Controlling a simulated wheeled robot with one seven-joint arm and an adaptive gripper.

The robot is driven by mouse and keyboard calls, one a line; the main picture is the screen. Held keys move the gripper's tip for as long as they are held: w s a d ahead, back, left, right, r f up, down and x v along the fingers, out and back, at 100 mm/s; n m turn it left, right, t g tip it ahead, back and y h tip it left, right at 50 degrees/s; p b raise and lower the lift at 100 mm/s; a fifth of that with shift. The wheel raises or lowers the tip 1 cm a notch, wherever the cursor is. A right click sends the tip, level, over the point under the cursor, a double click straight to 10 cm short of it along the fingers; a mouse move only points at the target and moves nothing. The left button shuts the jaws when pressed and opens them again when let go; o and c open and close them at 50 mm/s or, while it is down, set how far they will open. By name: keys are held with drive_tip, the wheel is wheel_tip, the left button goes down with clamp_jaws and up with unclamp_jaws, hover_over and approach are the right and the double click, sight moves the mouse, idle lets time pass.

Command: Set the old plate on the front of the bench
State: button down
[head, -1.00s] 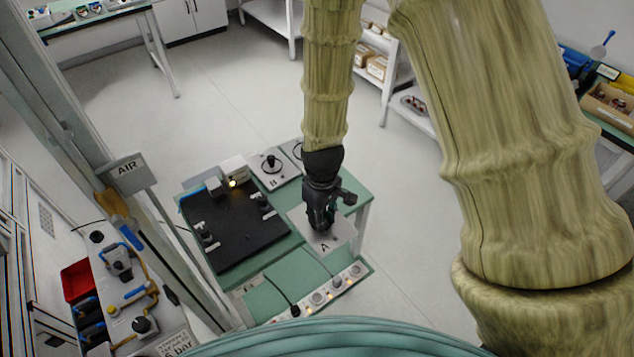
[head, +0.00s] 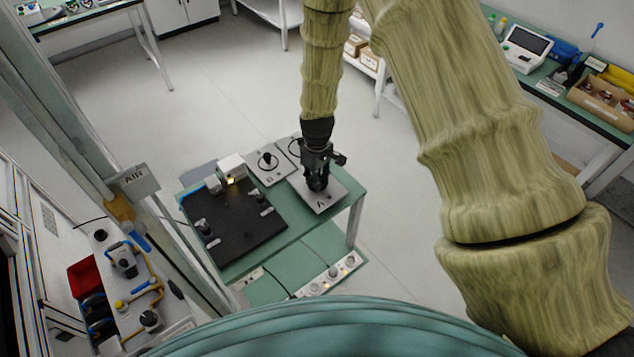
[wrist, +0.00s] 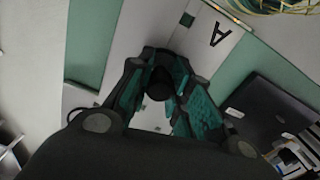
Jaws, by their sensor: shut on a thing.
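A grey plate marked A (head: 327,197) is under my gripper (head: 317,186), at the right part of the green bench (head: 285,237). My gripper is shut on the dark knob in the plate's middle. In the wrist view the fingers (wrist: 160,90) close around the knob, and the plate (wrist: 205,52) shows its letter A at the top. The plate looks about level and close over the bench top; I cannot tell whether it touches. Which plate is the old one is not marked.
A second grey plate with a black knob (head: 277,173) lies at the bench's back. A black board with clamps (head: 236,232) covers the left. The AIR sign (head: 133,180) stands left.

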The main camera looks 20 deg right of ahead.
drive_tip(key=shift+f+p, duration=0.7)
drive_tip(key=shift+f, duration=0.7)
drive_tip(key=shift+f, duration=0.1)
drive_tip(key=c, duration=1.3)
unclamp_jaws()
drive_tip(key=shift+r+b, duration=2.3)
drive_tip(key=shift+r, duration=3.8)
